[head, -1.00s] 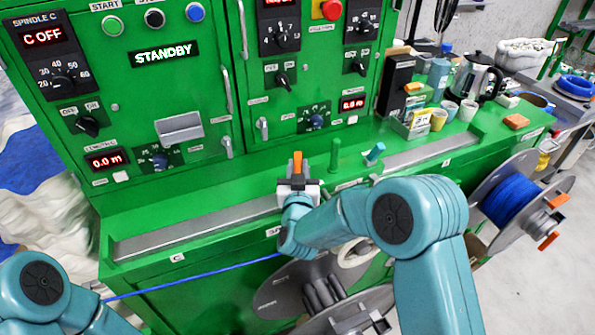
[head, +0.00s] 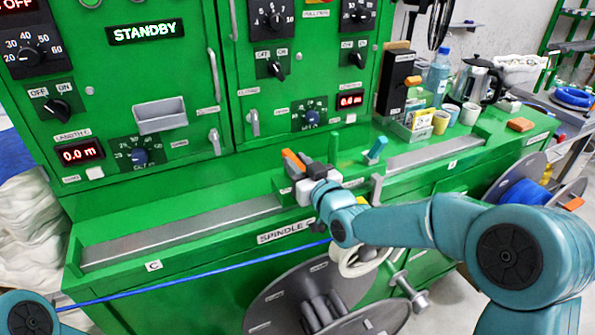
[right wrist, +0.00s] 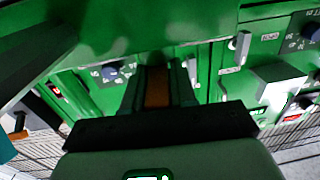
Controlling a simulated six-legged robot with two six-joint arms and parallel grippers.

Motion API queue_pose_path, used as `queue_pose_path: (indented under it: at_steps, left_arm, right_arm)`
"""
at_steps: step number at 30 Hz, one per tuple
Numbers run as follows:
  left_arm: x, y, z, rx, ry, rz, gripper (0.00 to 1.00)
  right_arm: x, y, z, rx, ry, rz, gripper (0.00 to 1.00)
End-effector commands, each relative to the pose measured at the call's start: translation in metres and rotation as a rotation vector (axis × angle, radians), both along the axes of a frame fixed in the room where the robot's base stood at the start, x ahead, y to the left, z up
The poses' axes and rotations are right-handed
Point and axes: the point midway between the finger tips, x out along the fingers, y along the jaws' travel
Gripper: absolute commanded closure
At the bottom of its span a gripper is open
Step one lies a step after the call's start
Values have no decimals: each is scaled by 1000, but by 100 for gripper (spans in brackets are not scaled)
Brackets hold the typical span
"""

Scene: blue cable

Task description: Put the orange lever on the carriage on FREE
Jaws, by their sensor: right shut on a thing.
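The orange lever (head: 293,160) stands on the carriage (head: 300,187), which sits on the metal rail along the green bench. The lever leans to the left in the head view. My right gripper (head: 303,166) is at the lever. In the right wrist view the orange lever (right wrist: 157,88) shows between the jaws, which are shut on it. The gripper hides part of the lever and the carriage, and I cannot read a FREE label. My left arm shows only at the lower left corner; its gripper is out of view.
A blue cable (head: 200,275) runs along the bench front. A grey reel (head: 315,300) stands below, and a blue reel (head: 525,190) at the right. A green post (head: 333,150) and a teal block (head: 376,150) stand right of the carriage. Cups and a kettle (head: 476,80) are further right.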

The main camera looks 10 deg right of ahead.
Motion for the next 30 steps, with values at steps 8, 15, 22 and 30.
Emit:
queue_pose_path:
  at_steps: [8,15,22,30]
  left_arm:
    - [0,0,0,0,0,0,33]
    - [0,0,0,0,0,0,33]
    - [0,0,-1,0,0,0,33]
    - [0,0,-16,0,0,0,33]
  right_arm:
    - [0,-1,2,2,-3,1,100]
    - [0,-1,2,1,-2,1,53]
    - [-1,-1,1,1,-1,2,53]
    - [-42,-13,-1,1,-3,1,53]
